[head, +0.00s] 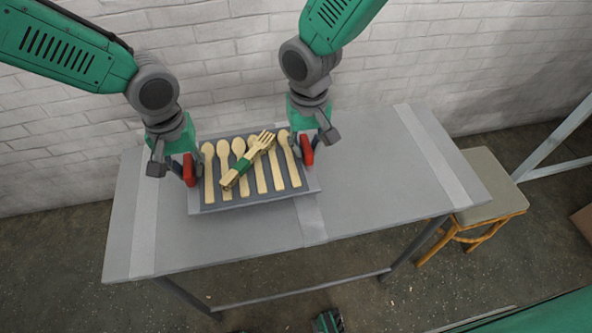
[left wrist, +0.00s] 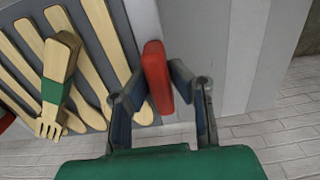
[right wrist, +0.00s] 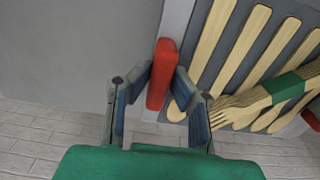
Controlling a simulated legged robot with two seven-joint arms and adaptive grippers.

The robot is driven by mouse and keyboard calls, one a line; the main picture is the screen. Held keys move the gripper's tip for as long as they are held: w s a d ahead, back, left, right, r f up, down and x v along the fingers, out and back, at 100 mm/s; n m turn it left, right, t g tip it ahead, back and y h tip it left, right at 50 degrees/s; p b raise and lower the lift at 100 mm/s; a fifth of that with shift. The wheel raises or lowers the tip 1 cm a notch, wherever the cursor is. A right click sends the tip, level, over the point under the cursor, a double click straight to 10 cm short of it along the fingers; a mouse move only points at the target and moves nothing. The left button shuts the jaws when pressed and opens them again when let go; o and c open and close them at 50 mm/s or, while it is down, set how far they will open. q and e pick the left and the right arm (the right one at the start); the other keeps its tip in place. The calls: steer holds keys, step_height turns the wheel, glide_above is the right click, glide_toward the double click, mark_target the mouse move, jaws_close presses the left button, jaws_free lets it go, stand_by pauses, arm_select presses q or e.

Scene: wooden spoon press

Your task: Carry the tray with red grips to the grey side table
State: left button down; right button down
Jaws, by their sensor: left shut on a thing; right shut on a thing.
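The grey tray (head: 255,202) is over the left half of the long grey table (head: 375,180). It holds several pale wooden spoons (head: 208,180) side by side and a bundle of wooden forks (head: 247,160) with a green band lying across them. My left gripper (head: 188,172) is shut on the red grip at the tray's left end, seen in the left wrist view (left wrist: 157,78). My right gripper (head: 306,150) is shut on the red grip at the right end, seen in the right wrist view (right wrist: 161,75). I cannot tell whether the tray touches the tabletop.
The table's right half is bare, with a lighter strip (head: 432,155) near its right end. A stool (head: 488,180) with a grey-beige top and wooden legs stands off that end. A white brick wall (head: 430,60) runs behind the table.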

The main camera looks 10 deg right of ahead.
arm_select(q)
steer(key=shift+d, duration=0.1)
arm_select(e)
steer(key=shift+f, duration=0.1)
